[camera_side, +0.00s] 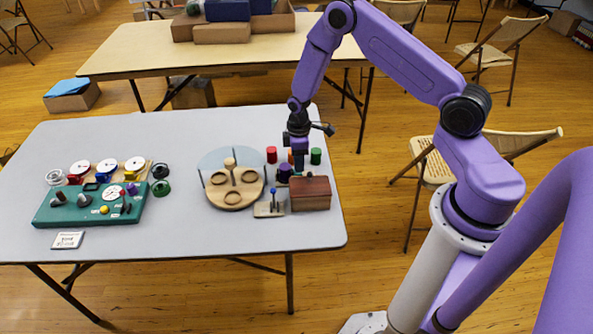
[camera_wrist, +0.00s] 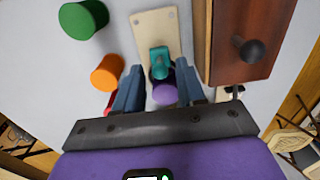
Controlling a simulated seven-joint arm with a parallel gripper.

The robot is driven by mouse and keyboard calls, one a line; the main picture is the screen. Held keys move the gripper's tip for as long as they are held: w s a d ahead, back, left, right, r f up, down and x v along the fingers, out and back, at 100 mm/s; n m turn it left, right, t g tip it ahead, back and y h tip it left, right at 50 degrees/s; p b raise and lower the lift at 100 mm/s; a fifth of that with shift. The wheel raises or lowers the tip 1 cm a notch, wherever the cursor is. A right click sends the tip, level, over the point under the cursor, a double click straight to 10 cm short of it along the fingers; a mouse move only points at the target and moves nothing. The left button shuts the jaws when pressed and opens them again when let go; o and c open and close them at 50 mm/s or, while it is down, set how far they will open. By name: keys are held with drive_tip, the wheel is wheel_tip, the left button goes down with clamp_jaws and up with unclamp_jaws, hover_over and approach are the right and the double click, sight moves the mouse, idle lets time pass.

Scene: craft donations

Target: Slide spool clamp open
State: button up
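In the wrist view a beige plate (camera_wrist: 152,28) carries a teal clamp piece (camera_wrist: 159,62). A purple round piece (camera_wrist: 164,94), perhaps a spool, sits just below the clamp in the picture. My gripper (camera_wrist: 159,82) points down over them, with its two blue fingers apart on either side of the teal and purple pieces. I see no firm grip on either piece; the lower part is hidden by the gripper body. In the side view my gripper (camera_side: 299,167) is low over the table, beside a dark purple piece (camera_side: 284,173) and behind the brown box.
The brown wooden box (camera_side: 310,193) with a dark knob (camera_wrist: 253,50) is close on one side. Green (camera_wrist: 83,19), orange (camera_wrist: 106,72) and red (camera_side: 271,155) spools stand on the other.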

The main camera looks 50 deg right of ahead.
drive_tip(key=shift+f, duration=0.55)
clamp_jaws()
drive_tip(key=shift+s, duration=0.1)
drive_tip(key=shift+s+d, duration=1.1)
drive_tip(key=shift+d, duration=0.05)
drive_tip(key=shift+o, duration=0.2)
unclamp_jaws()
